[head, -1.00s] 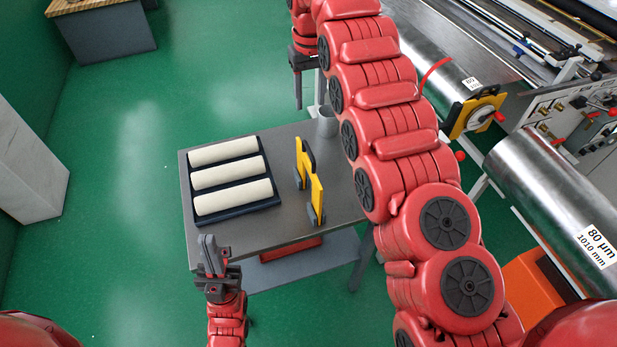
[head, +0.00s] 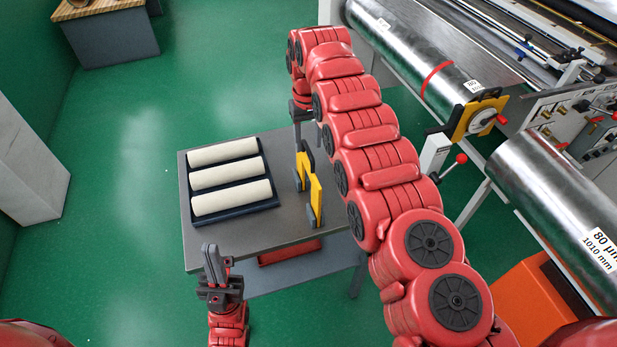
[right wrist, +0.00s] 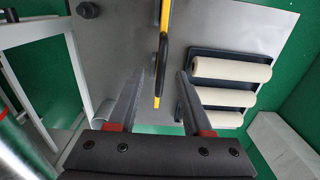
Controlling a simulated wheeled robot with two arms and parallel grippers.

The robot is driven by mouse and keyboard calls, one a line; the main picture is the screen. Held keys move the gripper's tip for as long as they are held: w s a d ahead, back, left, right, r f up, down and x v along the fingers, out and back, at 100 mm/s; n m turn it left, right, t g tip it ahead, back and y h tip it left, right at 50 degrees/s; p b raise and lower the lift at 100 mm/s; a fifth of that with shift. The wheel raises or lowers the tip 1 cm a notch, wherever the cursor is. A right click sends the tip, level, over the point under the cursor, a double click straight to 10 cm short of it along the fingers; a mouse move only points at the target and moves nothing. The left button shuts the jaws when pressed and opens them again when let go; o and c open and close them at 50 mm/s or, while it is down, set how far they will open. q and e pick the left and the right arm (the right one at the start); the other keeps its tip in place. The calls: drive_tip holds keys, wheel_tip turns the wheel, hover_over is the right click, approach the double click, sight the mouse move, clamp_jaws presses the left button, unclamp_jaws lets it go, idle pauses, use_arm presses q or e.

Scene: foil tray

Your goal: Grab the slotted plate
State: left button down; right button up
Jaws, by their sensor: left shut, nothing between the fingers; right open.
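The slotted plate (head: 316,188) is yellow and stands upright in dark supports on the grey table (head: 255,228), right of the white rollers. In the right wrist view the plate (right wrist: 165,14) shows nearly edge-on, between the lines of my fingers. My right gripper (head: 299,138) is open and points down at the plate's far end; its fingers also show in the right wrist view (right wrist: 157,100). Contact with the plate cannot be told. My left gripper (head: 213,262) is shut and empty at the table's near left corner.
A dark tray (head: 238,210) with three white rollers lies left of the plate. Right of the table stands a machine with large metal rollers (head: 545,190) and another yellow plate (head: 474,118). My right arm covers the table's right side.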

sight(308, 148)
wheel_tip(308, 148, down, 3)
drive_tip(key=shift+s+f, duration=0.1)
clamp_jaws()
idle(1.4)
